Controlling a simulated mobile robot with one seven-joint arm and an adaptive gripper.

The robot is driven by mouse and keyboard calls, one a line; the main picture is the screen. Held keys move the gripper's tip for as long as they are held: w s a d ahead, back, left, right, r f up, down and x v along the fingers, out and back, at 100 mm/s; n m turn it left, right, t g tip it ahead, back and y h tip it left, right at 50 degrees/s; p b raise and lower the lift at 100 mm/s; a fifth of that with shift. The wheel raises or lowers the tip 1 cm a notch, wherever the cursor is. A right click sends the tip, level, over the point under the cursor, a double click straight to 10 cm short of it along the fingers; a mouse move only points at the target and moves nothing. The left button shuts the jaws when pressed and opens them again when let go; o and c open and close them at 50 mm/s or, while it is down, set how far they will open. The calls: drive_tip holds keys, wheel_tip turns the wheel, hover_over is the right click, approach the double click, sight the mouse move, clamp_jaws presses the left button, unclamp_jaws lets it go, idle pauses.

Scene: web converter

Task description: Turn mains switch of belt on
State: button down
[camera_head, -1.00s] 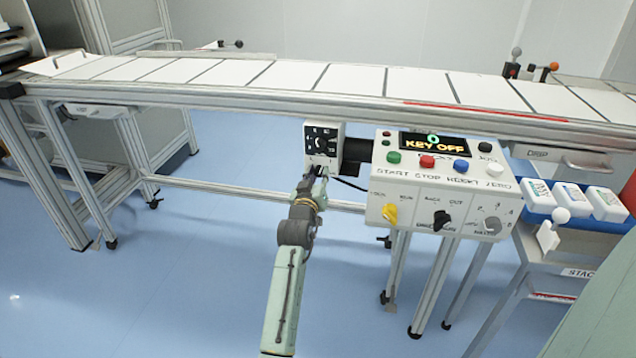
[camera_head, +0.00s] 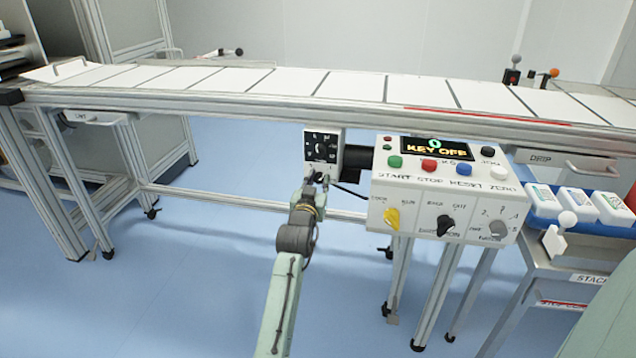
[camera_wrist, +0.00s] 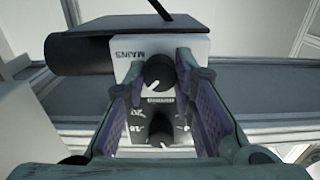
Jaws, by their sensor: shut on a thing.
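The mains switch is a black rotary knob (camera_wrist: 158,72) with a white pointer line, on a small white box (camera_head: 338,139) under the belt's front rail. In the wrist view the word MAINS is printed beside it, and the pointer slants toward the lower left. My gripper (camera_wrist: 158,75) has a finger on either side of this knob and is shut on it. In the head view my gripper (camera_head: 318,182) reaches the lower front of the box and hides the switch. The belt (camera_head: 290,82) runs above, with white sheets along it.
A second dark knob (camera_wrist: 160,130) sits on the box near my fingers. A black cylinder (camera_head: 358,163) joins box and panel. Floor left is clear.

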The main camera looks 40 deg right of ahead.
drive_tip(key=c, duration=1.3)
unclamp_jaws()
drive_tip(key=shift+c, duration=0.2)
drive_tip(key=shift+a, duration=0.1)
drive_tip(key=v, duration=0.7)
drive_tip(key=shift+s, duration=0.2)
